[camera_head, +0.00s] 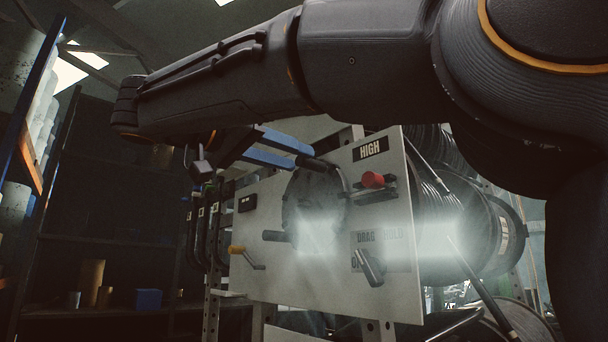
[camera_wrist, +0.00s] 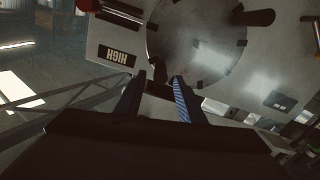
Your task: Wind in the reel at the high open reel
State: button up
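The high reel's pale panel (camera_head: 405,275) bears a HIGH label (camera_head: 370,149), which shows upside down in the wrist view (camera_wrist: 117,56). A round wheel (camera_head: 318,205) with several dark grips round its rim is on the panel; it fills the top of the wrist view (camera_wrist: 200,45). My gripper (camera_head: 306,157) is at the wheel's upper rim, its two blue-sided fingers apart. One dark grip (camera_head: 318,165) is at the fingertips. In the wrist view my gripper (camera_wrist: 158,80) has a dark piece between its fingers; I cannot tell whether they touch it.
A red knob (camera_head: 373,179) is right of the wheel. A black lever (camera_head: 369,267) is below it, by the DRAG and HOLD labels (camera_head: 380,238). A yellow-handled crank (camera_head: 247,257) is at the lower left. Coiled hose (camera_head: 447,235) is behind the panel. Dark shelves (camera_head: 105,240) stand left.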

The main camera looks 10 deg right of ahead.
aim_at(310, 163)
jog(key=shift+p+x, duration=0.7)
jog(key=shift+x, duration=1.95)
grip_shut()
